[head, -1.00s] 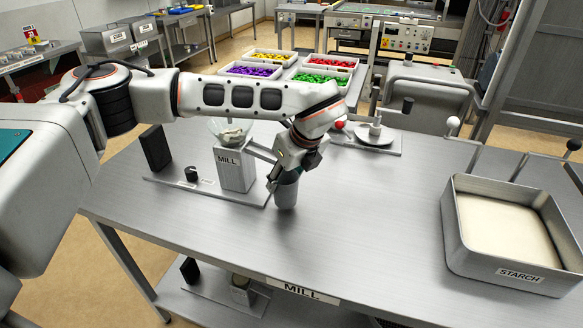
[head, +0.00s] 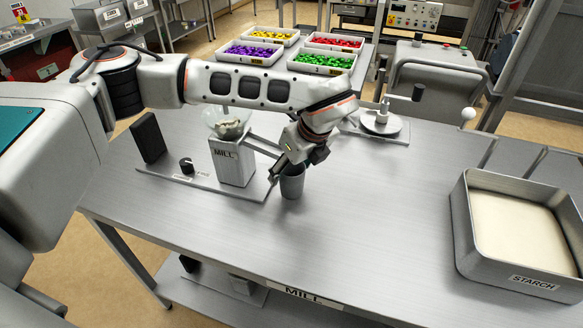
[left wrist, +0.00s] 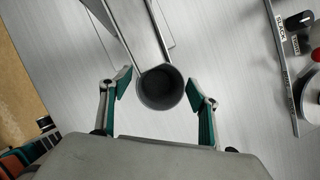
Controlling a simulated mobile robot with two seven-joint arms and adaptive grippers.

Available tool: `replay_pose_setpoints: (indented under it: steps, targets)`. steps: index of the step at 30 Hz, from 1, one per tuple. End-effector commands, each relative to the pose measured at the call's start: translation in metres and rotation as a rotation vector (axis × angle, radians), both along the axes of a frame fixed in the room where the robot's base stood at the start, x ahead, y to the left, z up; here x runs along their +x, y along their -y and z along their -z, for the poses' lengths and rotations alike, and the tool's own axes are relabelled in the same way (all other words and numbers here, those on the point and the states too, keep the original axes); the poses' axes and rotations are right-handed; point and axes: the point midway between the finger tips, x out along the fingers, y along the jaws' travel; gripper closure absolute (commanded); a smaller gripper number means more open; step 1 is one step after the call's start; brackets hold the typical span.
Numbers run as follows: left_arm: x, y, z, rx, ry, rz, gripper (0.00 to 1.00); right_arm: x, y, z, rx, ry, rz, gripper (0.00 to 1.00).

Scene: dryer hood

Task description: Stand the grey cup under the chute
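The grey cup (head: 291,183) is upright on the steel table at the right of the mill (head: 232,162). The mill's chute (head: 263,146) slopes down to the right toward it; my gripper hides its lower end in the head view. In the left wrist view the chute's two rails (left wrist: 134,35) end at the rim of the cup (left wrist: 160,88). My left gripper (head: 284,166) is over the cup. In the wrist view its fingers (left wrist: 159,90) stand open on either side, tips very close to the cup wall; contact is hard to judge. The cup looks empty inside.
A starch tray (head: 520,228) stands at the right of the table. A round-plate device (head: 381,124) stands at the back. A black block (head: 148,137) and a knob (head: 187,165) are left of the mill. The front middle of the table is clear.

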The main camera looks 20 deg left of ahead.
Motion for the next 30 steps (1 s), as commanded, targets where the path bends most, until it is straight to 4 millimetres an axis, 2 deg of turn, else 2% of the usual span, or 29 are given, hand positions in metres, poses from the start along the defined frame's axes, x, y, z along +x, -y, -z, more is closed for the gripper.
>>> replay_pose_setpoints:
  steps: [10, 14, 24, 30]
  targets:
    - [0.000, 0.000, -0.002, 0.000, 0.000, 0.000, 0.39, 0.004, 0.000, -0.004, 0.000, 0.007, 0.000, 0.60]
    - [-0.001, 0.003, -0.011, -0.001, 0.004, 0.002, 0.39, 0.005, 0.000, -0.006, 0.001, 0.010, 0.001, 0.60]
    - [-0.017, 0.026, -0.072, -0.001, 0.004, 0.002, 0.39, 0.006, 0.000, 0.005, 0.002, 0.013, 0.000, 0.60]
    - [-0.025, 0.036, -0.101, 0.000, 0.003, 0.001, 0.39, 0.004, 0.000, 0.012, 0.000, 0.007, 0.000, 0.60]
